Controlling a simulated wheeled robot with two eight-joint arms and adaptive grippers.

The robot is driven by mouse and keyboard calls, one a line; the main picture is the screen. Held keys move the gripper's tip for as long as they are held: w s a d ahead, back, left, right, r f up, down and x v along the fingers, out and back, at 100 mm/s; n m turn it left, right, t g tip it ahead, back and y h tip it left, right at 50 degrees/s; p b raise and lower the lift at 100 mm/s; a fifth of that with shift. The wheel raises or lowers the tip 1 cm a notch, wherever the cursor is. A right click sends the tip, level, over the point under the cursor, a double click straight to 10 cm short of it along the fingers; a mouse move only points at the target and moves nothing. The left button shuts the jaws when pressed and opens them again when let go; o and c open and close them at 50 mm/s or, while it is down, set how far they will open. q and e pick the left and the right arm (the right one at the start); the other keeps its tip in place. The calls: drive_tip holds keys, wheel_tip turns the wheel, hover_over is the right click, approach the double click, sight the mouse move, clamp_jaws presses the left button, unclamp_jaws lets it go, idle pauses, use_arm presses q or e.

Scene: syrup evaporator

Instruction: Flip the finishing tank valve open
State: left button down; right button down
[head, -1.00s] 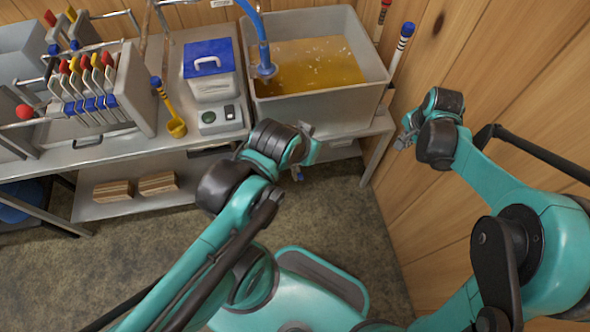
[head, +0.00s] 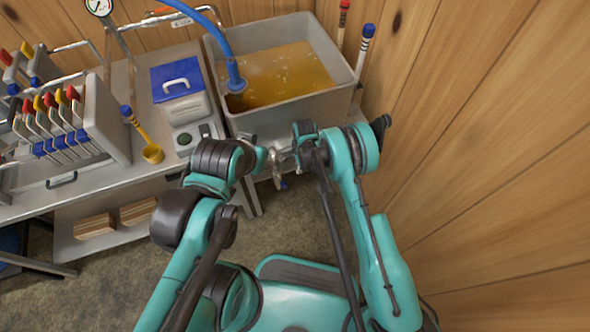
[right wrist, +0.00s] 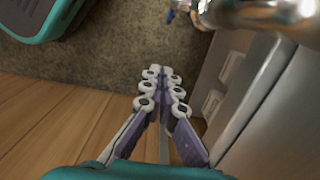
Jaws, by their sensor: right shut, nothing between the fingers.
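The finishing tank (head: 215,78) is a grey tub of amber syrup on the metal stand. Its metal valve (head: 276,165) shows only partly below the tank front, between my two wrists, with a small blue tip (head: 283,184) hanging down. In the right wrist view a shiny metal valve body (right wrist: 250,12) crosses the top right, with a blue tip (right wrist: 170,15). My right gripper (right wrist: 160,75) is shut and empty; its fingertips are apart from the valve. In the head view it (head: 287,157) is close to the valve. My left gripper (head: 260,160) is left of the valve; its fingers are hidden.
A blue hose (head: 225,50) hangs into the tank. The wooden wall (head: 450,150) is close on the right. Open floor lies below the stand.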

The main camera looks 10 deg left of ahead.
sight(282, 183)
drive_tip(key=s+a+f+b, duration=0.2)
drive_tip(key=a+f+b, duration=0.1)
drive_tip(key=f, duration=0.5)
drive_tip(key=shift+s+a+b, duration=0.15)
drive_tip(key=shift+a+b, duration=0.1)
drive_tip(key=shift+b, duration=0.25)
drive_tip(key=shift+s+a+f+g+y, duration=0.3)
drive_tip(key=shift+a+f+y, duration=0.1)
drive_tip(key=shift+y, duration=0.1)
drive_tip(key=shift+w+d, duration=0.15)
